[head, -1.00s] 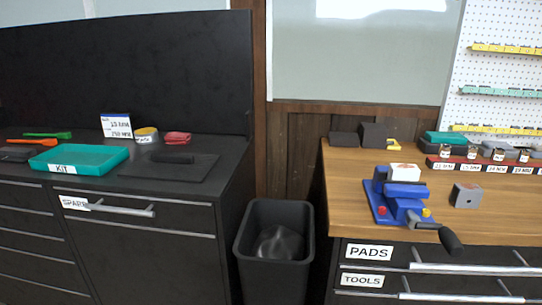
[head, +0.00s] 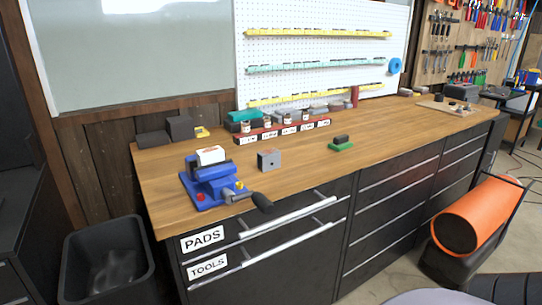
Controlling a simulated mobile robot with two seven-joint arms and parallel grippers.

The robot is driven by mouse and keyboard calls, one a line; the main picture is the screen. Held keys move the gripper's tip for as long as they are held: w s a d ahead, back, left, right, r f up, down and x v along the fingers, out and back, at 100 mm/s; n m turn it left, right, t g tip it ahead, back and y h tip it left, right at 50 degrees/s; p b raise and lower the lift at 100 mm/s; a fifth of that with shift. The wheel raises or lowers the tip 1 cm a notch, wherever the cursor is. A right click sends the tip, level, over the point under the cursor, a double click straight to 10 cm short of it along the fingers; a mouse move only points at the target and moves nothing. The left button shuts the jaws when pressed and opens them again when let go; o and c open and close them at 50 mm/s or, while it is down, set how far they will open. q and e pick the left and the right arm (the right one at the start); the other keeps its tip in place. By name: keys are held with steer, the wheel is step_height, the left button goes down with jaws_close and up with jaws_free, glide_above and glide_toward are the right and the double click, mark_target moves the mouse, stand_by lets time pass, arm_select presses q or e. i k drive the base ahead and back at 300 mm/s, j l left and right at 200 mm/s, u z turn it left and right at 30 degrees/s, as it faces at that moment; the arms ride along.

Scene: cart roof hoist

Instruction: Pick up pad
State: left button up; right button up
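A drawer labelled PADS (head: 270,228) is shut in the black cabinet under the wooden bench, above a shut drawer labelled TOOLS (head: 275,258). No object marked as a pad is plain to see. A small green piece with a dark block on top (head: 341,143) lies on the bench; I cannot tell whether it is a pad. A blue vise (head: 212,183) with a white block on it stands at the bench's front left. Neither of my grippers is in view.
A grey block (head: 269,160) stands right of the vise. A red labelled rack (head: 283,131) stands farther back. A black bin (head: 108,262) stands at left; an orange cylinder (head: 474,218) is at right. The bench middle is mostly clear.

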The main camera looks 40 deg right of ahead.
mark_target(341, 142)
steer(key=z, duration=1.9)
steer(key=u, duration=0.35)
steer(key=i+l+u, duration=0.15)
steer(key=u, duration=0.3)
steer(key=l+u, duration=0.3)
steer(key=u, duration=0.15)
steer(key=i+l+u, duration=0.1)
steer(key=l+u, duration=0.25)
steer(key=l, duration=0.4)
steer(key=l+u, duration=0.3)
steer(key=l, duration=0.45)
